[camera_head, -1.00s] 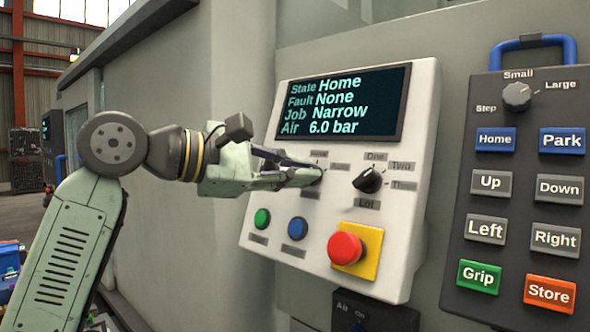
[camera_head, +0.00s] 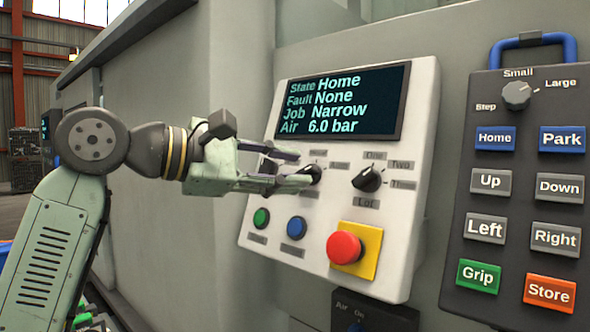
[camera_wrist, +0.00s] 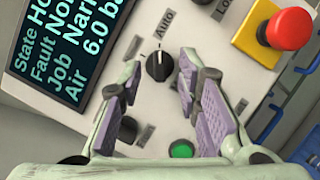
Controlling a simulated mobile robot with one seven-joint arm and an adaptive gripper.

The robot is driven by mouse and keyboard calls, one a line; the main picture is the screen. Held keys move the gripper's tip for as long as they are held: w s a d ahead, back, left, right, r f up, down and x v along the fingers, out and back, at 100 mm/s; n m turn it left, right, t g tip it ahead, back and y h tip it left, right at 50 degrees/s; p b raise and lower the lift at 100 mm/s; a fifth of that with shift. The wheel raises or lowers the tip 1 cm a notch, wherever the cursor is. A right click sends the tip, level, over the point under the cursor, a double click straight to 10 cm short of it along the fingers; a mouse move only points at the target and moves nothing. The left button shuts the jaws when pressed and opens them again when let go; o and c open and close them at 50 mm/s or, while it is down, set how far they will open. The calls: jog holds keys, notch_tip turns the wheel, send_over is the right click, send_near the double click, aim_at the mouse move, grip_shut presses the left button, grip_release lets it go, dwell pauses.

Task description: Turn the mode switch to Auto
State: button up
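The mode switch is the black knob (camera_head: 314,173) left of the similar Lot knob (camera_head: 368,180) on the white panel. In the wrist view the mode switch (camera_wrist: 159,66) carries a pale mark on its upper side, toward the Auto label (camera_wrist: 165,23). My gripper (camera_head: 299,168) is at the left of the switch, its fingers spread and empty. In the wrist view its purple-padded fingers (camera_wrist: 158,76) stand apart on either side of the knob's line, with the knob beyond or level with the tips; contact is not visible.
A display (camera_head: 343,104) reads Home, None, Narrow, 6.0 bar. Below the switch are a green button (camera_head: 262,218), a blue button (camera_head: 297,228) and a red emergency stop (camera_head: 345,248). A button pendant (camera_head: 522,205) hangs at the right.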

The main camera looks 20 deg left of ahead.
jog(key=v, duration=1)
